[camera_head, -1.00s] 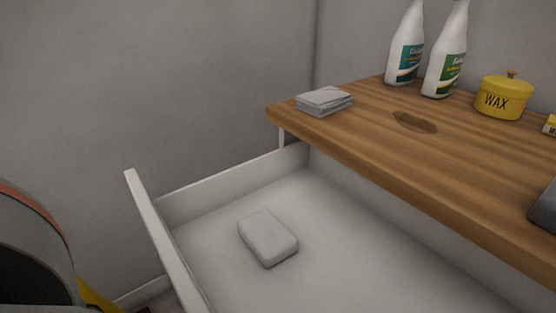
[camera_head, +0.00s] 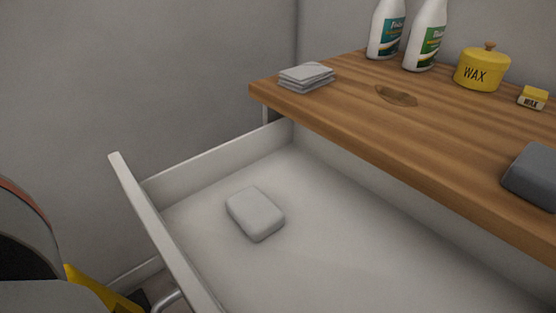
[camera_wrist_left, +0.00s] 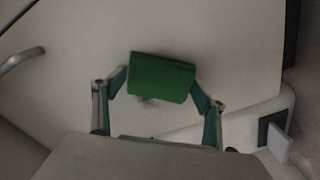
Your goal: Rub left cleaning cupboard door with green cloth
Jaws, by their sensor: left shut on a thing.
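The green cloth (camera_wrist_left: 160,78) is held between the two fingers of my left gripper (camera_wrist_left: 161,88) in the left wrist view. My gripper is shut on it. Behind the cloth is a pale, flat panel (camera_wrist_left: 75,85), which looks like a cupboard door. A curved metal handle (camera_wrist_left: 20,60) is on the panel at the left. A small grey smudge (camera_wrist_left: 149,102) shows just below the cloth. I cannot tell whether the cloth touches the panel. The head view does not show the cloth or my left gripper. My right gripper is in neither view.
An open white drawer (camera_head: 215,162) juts out below the wooden counter (camera_head: 345,108) and holds a pale block (camera_head: 255,213). On the counter are folded grey cloths (camera_head: 306,77), two bottles (camera_head: 425,40), a yellow wax pot (camera_head: 482,70) and a dark grey block (camera_head: 532,176).

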